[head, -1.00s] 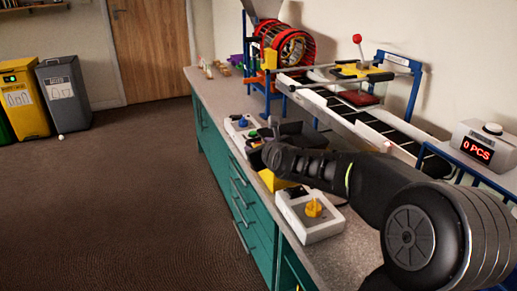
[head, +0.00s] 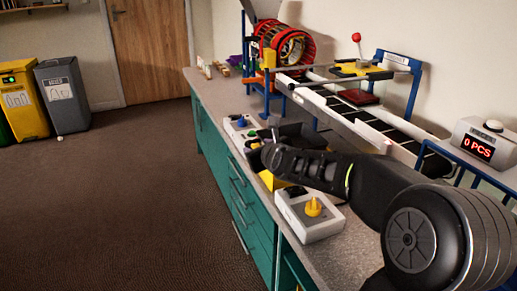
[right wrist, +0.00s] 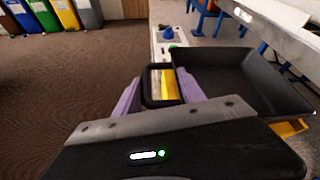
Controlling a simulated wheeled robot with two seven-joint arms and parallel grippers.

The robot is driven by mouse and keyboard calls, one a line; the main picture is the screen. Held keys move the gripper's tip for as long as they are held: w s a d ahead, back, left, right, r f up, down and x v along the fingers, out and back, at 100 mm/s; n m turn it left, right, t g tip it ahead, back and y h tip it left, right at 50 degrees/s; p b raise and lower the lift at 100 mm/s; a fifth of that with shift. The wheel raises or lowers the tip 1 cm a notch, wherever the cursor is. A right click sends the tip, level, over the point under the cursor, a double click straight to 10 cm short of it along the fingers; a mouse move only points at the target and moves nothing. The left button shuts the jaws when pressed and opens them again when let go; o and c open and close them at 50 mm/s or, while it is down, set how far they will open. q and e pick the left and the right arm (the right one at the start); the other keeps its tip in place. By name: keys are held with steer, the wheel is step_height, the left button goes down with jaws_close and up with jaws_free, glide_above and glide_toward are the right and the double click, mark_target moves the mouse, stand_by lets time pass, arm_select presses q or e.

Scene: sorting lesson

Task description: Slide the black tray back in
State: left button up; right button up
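The black tray (right wrist: 265,75) is a shallow open box at the right of the right wrist view, with a black loop handle (right wrist: 146,92) on its near side. My right gripper (right wrist: 160,78) has one purple finger on each side of the handle, close against it, and appears shut on it. The tray looks empty. In the head view my right gripper (head: 268,155) is over the bench's front edge, and my arm hides most of the tray (head: 290,130). Yellow parts (head: 276,181) show below the tray. My left gripper is out of view.
A control box with a yellow knob (head: 313,211) stands close in front of my right arm. A box with a blue button (head: 241,124) lies beyond the gripper. A conveyor (head: 375,126) and a counter reading 0 PCS (head: 482,146) are behind. The floor (head: 130,200) left of the bench is clear.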

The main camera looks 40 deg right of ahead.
steer(key=o, duration=0.5)
steer(key=shift+o, duration=0.2)
steer(key=p+v, duration=0.1)
steer(key=v, duration=0.7)
steer(key=shift+f, duration=0.1)
stand_by(0.3)
